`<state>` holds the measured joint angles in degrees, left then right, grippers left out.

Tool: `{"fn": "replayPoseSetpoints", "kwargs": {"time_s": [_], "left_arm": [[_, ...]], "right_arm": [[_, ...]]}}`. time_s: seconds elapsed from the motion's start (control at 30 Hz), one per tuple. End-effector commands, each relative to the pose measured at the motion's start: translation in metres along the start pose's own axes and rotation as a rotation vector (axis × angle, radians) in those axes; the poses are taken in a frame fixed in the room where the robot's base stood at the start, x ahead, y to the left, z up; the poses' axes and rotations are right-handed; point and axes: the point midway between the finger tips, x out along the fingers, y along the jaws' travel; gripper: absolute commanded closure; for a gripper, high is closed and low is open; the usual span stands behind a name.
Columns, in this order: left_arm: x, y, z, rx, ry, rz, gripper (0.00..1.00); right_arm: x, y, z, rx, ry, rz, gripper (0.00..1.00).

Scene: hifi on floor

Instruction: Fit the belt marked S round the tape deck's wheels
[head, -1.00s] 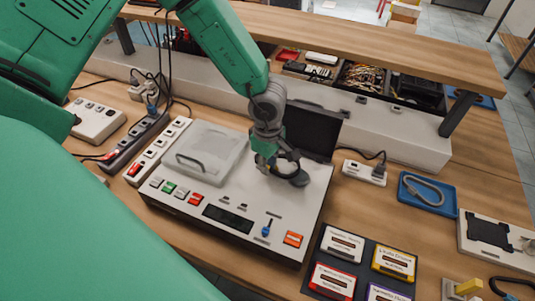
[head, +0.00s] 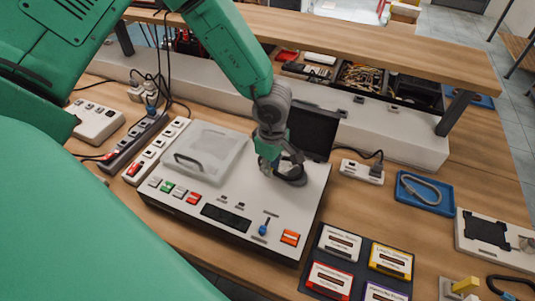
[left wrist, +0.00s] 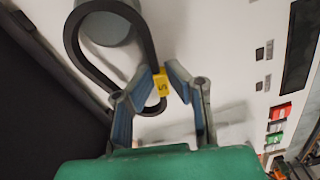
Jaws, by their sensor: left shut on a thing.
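The tape deck (head: 185,215) is a pale box with coloured keys and a clear lid at its left; its top also fills much of the left wrist view (left wrist: 215,45). My left gripper (head: 281,165) is over its right part, and its fingers (left wrist: 166,85) are shut on the dark belt (left wrist: 85,63) at a yellow tag marked S (left wrist: 161,83). The belt's far loop surrounds a grey wheel (left wrist: 106,27) in the wrist view; I cannot tell whether it is seated or hangs above. A second wheel is not clearly seen. My right gripper is out of view.
A dark upright panel (head: 312,130) stands behind the gripper. A blue tray (head: 447,205) with a grey belt (head: 424,187) lies at right. Cassettes on a dark mat (head: 359,254) lie in front. A power strip (head: 160,150) and a shelf (head: 350,48) border the deck.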

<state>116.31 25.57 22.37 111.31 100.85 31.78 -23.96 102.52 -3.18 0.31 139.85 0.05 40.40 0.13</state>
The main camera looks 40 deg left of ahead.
Motion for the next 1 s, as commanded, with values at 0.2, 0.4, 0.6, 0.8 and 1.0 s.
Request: {"fn": "replayPoseSetpoints", "kwargs": {"time_s": [0.2, 0.4, 0.6, 0.8, 1.0], "left_arm": [[0.001, 0.000, -0.001, 0.001, -0.003, 0.000, 1.00], [0.002, 0.000, -0.003, -0.001, -0.009, 0.000, 1.00], [0.002, 0.000, -0.001, 0.000, -0.008, 0.000, 1.00], [0.001, 0.000, 0.006, 0.000, -0.004, 0.000, 1.00], [0.000, 0.000, 0.010, 0.001, -0.002, 0.000, 1.00]], "right_arm": [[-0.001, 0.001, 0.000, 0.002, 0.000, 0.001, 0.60], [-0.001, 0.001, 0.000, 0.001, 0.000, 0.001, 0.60], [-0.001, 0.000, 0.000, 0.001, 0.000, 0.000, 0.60], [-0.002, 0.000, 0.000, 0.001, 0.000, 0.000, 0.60], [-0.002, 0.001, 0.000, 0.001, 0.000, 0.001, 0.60]]}}
